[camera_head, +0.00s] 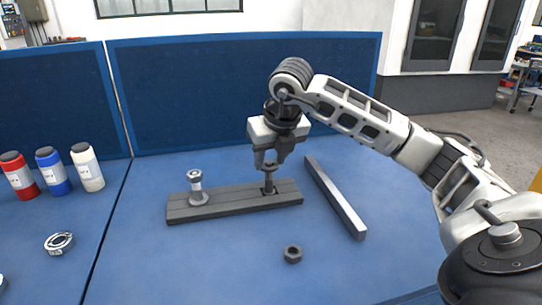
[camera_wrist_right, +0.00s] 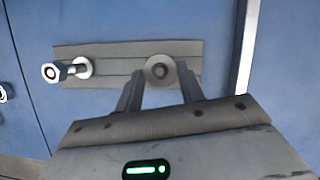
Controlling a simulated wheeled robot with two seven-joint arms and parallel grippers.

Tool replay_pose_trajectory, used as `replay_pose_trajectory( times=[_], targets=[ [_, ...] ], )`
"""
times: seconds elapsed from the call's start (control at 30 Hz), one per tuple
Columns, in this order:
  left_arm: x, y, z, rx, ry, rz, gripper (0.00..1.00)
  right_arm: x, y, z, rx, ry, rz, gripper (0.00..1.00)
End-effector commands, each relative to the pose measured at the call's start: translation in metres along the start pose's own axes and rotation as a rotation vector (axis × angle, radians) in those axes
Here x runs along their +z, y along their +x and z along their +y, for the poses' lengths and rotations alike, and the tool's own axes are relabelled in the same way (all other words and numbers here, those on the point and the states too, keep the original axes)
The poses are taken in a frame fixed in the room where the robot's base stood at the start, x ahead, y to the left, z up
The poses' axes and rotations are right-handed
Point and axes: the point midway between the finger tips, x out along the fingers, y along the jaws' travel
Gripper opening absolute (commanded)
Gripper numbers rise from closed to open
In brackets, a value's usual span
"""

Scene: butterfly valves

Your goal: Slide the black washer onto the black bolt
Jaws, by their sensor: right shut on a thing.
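My right gripper (camera_head: 268,164) points down over the right end of a grey board. Its fingers (camera_wrist_right: 160,97) are shut on the black washer (camera_head: 270,168), a dark flat ring. The black bolt (camera_head: 268,185) stands upright from the board directly below. In the right wrist view the washer (camera_wrist_right: 150,75) appears as a round disc between the fingertips, with the bolt's tip (camera_wrist_right: 160,70) near its centre. In the head view the washer is at the bolt's upper part, clear of the board. Whether the bolt's tip is through the hole is hard to tell. My left gripper is not in view.
The grey board (camera_head: 232,203) also carries a silver bolt (camera_head: 196,183) with a washer at its base. A dark nut (camera_head: 292,254) lies in front, and a long grey bar (camera_head: 336,198) lies to the right. A metal ring (camera_head: 58,243) and several bottles are at left.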

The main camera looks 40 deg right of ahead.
Motion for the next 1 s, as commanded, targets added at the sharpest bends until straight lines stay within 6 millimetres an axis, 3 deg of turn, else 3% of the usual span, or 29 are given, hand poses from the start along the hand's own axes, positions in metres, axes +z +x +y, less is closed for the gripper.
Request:
replay_pose_trajectory(
  times=[0.17, 0.2, 0.27, 0.67, 0.77, 1.0],
  targets=[
    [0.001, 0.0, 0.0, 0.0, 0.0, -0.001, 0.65, 0.0, 0.0, 0.0, 0.0, 0.0, -0.001, 0.15],
    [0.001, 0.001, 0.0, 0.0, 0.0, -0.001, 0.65, 0.0, 0.0, 0.0, 0.0, 0.0, -0.001, 0.5],
    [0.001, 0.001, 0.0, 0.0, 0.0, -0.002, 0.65, 0.0, 0.0, 0.0, 0.0, 0.0, -0.001, 0.64],
    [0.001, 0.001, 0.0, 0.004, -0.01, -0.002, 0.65, 0.0, 0.0, 0.0, 0.0, 0.0, 0.0, 0.64],
    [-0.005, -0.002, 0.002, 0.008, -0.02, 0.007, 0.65, 0.002, -0.015, 0.0, 0.001, 0.0, -0.005, 0.64],
    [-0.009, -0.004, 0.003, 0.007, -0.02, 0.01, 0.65, 0.002, -0.074, 0.0, 0.002, 0.0, -0.008, 0.64]
  ],
)
